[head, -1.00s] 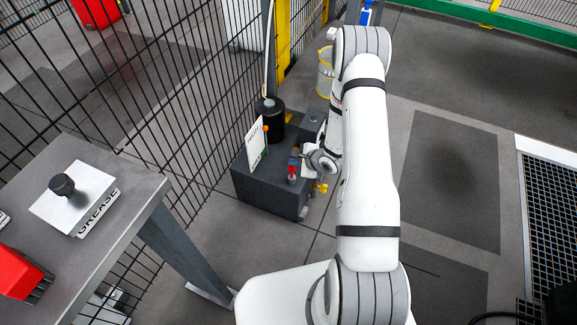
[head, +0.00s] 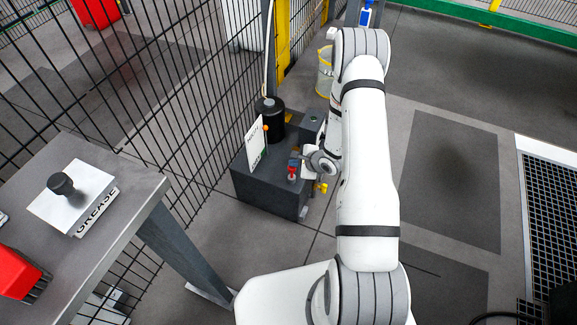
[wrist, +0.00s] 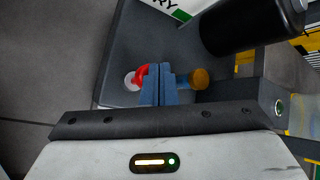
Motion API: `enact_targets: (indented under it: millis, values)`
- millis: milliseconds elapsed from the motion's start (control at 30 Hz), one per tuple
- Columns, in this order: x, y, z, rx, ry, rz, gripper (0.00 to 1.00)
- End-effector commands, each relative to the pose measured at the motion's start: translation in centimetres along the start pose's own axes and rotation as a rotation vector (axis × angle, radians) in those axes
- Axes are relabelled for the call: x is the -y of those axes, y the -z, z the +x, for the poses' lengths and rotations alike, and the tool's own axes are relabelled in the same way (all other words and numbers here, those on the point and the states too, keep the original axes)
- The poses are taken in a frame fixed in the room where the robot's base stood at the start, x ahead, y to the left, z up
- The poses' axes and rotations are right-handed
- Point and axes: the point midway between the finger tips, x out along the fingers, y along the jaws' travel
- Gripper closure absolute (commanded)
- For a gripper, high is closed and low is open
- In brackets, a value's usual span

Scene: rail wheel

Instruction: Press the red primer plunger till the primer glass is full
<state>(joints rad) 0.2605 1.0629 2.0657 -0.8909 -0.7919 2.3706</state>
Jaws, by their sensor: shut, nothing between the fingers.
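The red primer plunger (head: 291,172) stands at the front of the dark grey unit. In the wrist view the red part (wrist: 141,71) shows just left of my fingertips, above a pale round piece. My gripper (wrist: 160,70) is shut and empty, its blue fingers together. The fingertips are close beside the red part; I cannot tell whether they touch it. In the head view my gripper (head: 295,161) is just behind the plunger, partly hidden by my wrist. I cannot make out the primer glass or its level.
The grey unit (head: 262,193) carries a white sign (head: 255,143), a black cylinder (head: 270,118) and an orange knob (wrist: 200,78). A mesh fence (head: 180,110) runs behind it. A table (head: 125,215) with a grease plate stands left.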

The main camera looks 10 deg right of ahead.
Motion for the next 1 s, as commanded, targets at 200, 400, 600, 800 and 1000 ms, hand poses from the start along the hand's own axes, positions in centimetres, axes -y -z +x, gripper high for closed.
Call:
enact_targets:
  millis: [200, 400, 600, 800, 1000]
  values:
    - [-0.19, 0.17, 0.23, 0.000, -0.001, 0.000, 1.00]
    - [-0.31, 0.28, 0.40, 0.000, -0.001, 0.000, 1.00]
    - [-0.42, 0.40, 0.57, 0.000, -0.001, 0.000, 1.00]
    - [-0.54, 0.51, 0.74, 0.000, -0.001, 0.000, 1.00]
    - [-0.66, 0.63, 0.92, 0.000, -0.001, -0.001, 1.00]
